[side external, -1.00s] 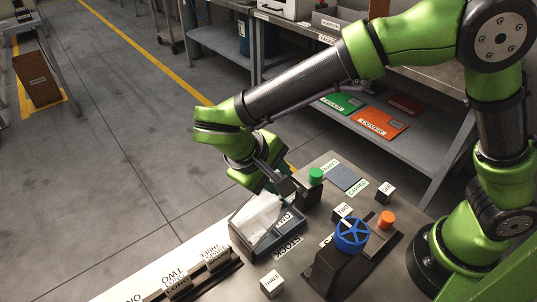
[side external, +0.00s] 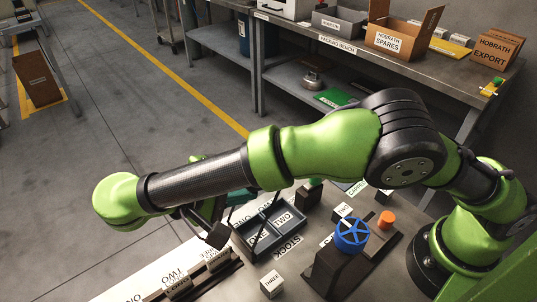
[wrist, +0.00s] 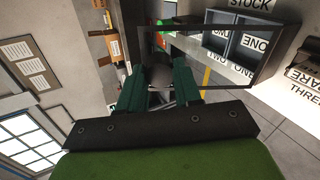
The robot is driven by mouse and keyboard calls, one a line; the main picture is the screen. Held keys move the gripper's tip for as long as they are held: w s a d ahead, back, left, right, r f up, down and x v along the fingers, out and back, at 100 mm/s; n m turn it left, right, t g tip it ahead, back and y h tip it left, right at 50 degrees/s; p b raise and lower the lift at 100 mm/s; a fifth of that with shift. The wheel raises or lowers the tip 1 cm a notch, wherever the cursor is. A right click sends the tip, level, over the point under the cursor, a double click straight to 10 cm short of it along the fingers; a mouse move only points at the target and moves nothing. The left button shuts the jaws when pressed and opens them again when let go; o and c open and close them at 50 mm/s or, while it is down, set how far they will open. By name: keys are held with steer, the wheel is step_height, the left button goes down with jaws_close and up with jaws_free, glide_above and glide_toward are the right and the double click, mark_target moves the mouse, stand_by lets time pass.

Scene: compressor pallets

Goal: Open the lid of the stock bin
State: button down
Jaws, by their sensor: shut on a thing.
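My gripper (wrist: 161,88) has teal fingers shut on the lid's edge piece. In the side view my forearm hides most of the gripper and lid.
A blue handwheel (side external: 352,235) on a dark stand and an orange knob (side external: 386,219) stand right of the bin. A THREE block (side external: 272,285) lies in front. A long rack (side external: 190,278) with labelled blocks runs at the lower left.

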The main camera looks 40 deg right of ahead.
stand_by(0.3)
steer(key=c, duration=0.8)
jaws_free()
